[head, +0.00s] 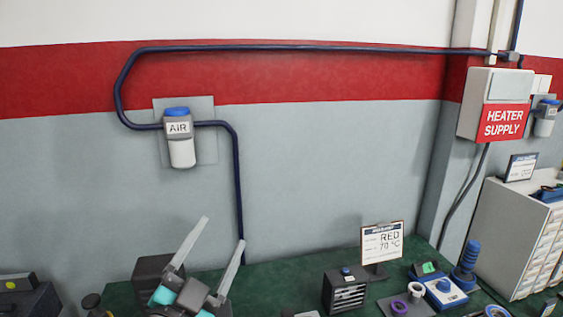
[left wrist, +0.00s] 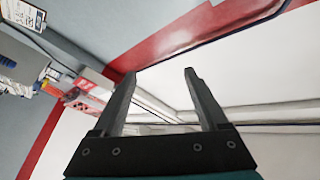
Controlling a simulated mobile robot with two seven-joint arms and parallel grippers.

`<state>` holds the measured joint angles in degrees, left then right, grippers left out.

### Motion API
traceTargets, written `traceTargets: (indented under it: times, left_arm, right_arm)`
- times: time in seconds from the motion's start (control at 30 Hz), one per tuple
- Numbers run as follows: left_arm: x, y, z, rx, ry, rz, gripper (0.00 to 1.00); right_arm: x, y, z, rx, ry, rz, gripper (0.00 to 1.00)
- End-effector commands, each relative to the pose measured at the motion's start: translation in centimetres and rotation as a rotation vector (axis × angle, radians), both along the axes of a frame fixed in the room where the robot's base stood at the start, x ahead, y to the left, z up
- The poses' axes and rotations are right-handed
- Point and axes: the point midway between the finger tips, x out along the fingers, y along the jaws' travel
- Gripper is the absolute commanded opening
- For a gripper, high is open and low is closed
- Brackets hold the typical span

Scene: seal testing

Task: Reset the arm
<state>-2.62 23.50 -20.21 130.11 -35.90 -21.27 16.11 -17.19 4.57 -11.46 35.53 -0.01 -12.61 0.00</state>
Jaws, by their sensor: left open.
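My left gripper (head: 212,243) is at the bottom of the head view, pointing up in front of the wall, above the green bench (head: 285,277). Its two grey fingers stand apart with nothing between them. In the left wrist view the same gripper (left wrist: 158,78) shows two dark fingers, spread and empty, with the white upper wall and a red stripe beyond them. My right gripper is not seen in either view.
A white drawer cabinet (head: 515,235) is at far right. An AIR unit (head: 179,140) and heater supply box (head: 495,105) hang on the wall.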

Motion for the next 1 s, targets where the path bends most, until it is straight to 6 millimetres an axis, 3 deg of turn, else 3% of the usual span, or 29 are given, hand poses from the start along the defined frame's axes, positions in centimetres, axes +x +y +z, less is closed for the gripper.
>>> traceTargets:
  times: [0.17,0.27,0.4,0.6,0.77,1.0]
  left_arm:
    - [-1.6,4.6,-8.7,-0.141,0.383,0.212,0.76]
    - [-4.2,6.2,-13.9,-0.194,0.614,0.305,0.76]
    - [-9.5,7.2,-20.3,-0.241,0.935,0.392,0.76]
    - [-17.4,6.8,-25.8,-0.267,1.302,0.438,0.76]
    - [-23.5,5.9,-28.0,-0.271,1.549,0.438,0.76]
    - [-22.8,5.7,-34.6,-0.257,1.587,0.442,0.76]
  right_arm:
    - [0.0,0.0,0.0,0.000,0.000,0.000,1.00]
    - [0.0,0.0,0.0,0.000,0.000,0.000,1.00]
    - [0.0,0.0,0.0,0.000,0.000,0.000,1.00]
    - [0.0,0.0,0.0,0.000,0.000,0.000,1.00]
    - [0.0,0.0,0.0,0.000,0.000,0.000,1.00]
    - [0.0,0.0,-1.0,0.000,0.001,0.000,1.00]
